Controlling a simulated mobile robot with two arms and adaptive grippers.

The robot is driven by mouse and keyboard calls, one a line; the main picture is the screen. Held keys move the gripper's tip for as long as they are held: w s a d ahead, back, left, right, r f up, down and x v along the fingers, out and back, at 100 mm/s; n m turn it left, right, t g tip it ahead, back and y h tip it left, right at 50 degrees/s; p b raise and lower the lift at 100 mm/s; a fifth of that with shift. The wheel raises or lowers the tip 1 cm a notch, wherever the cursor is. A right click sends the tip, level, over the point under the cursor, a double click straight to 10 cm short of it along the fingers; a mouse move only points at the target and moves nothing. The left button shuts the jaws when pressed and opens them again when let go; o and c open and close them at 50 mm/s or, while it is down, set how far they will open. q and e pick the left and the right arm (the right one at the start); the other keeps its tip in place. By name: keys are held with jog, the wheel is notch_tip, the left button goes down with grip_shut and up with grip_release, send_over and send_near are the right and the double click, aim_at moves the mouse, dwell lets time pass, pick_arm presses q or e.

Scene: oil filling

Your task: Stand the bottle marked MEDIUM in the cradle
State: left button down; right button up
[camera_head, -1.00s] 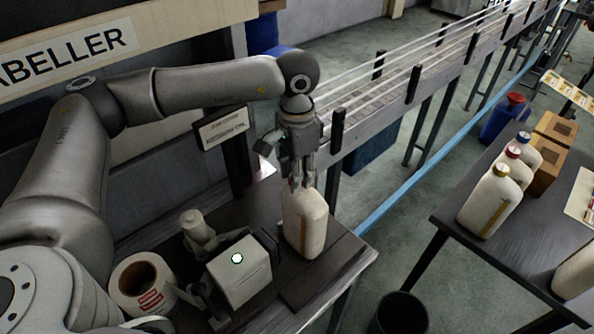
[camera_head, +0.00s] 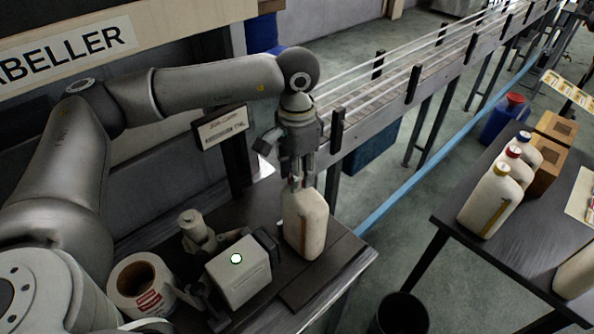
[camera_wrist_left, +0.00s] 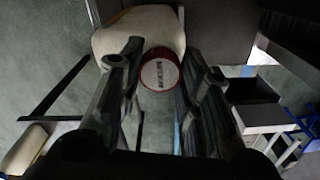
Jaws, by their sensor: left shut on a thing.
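A cream bottle (camera_head: 305,226) with a red cap stands upright on the dark labeller bench, right beside the labelling unit. My left gripper (camera_head: 297,182) points down from above and is shut on its cap. In the left wrist view the red cap (camera_wrist_left: 159,70) sits between the two fingers, with the cream bottle body (camera_wrist_left: 135,35) behind it; the print on the cap is too small to read. A dark bracket (camera_head: 267,243) on the labelling unit is close to the bottle's left side; whether it is the cradle, and whether they touch, I cannot tell. My right gripper is out of view.
The pale labeller box (camera_head: 240,272) and a label roll (camera_head: 140,284) are left of the bottle. A conveyor (camera_head: 400,90) runs behind. Another table at right holds several bottles (camera_head: 490,200) and cardboard boxes (camera_head: 545,165). A dark bin (camera_head: 402,314) stands on the floor between.

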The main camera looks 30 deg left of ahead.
pick_arm(q)
jog(key=shift+f+b, duration=0.1)
jog(key=shift+b, duration=0.2)
dwell(0.5)
jog(key=shift+c, duration=2)
grip_release()
jog(key=shift+f, duration=0.1)
jog(key=shift+s, duration=0.1)
jog(key=shift+r+p, duration=1.6)
jog(key=shift+r, duration=1.95)
